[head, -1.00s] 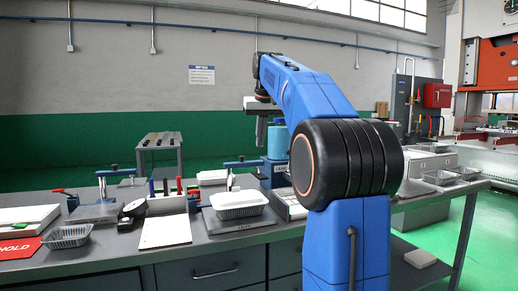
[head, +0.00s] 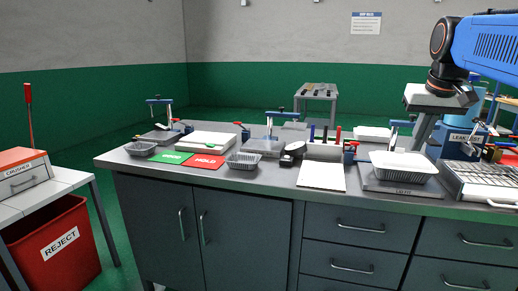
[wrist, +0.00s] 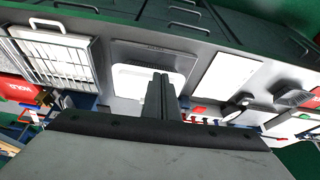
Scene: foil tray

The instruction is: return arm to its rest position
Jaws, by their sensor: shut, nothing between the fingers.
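My gripper (head: 424,131) hangs from the arm at the upper right of the head view, above the bench. In the wrist view my gripper (wrist: 160,95) has its fingers together with nothing between them. Below it a foil tray with a white top (head: 403,167) sits on a dark plate (head: 402,187). The fingers partly cover this tray (wrist: 130,80) in the wrist view. They look apart from it. Two empty foil trays stand farther left, one beside the green mat (head: 140,149) and one beside the red HOLD mat (head: 243,161).
The grey bench (head: 270,180) carries clamps, pens, a white sheet (head: 321,176) and a wire-rack box (head: 482,182) at the right. The air above the bench's left half is clear.

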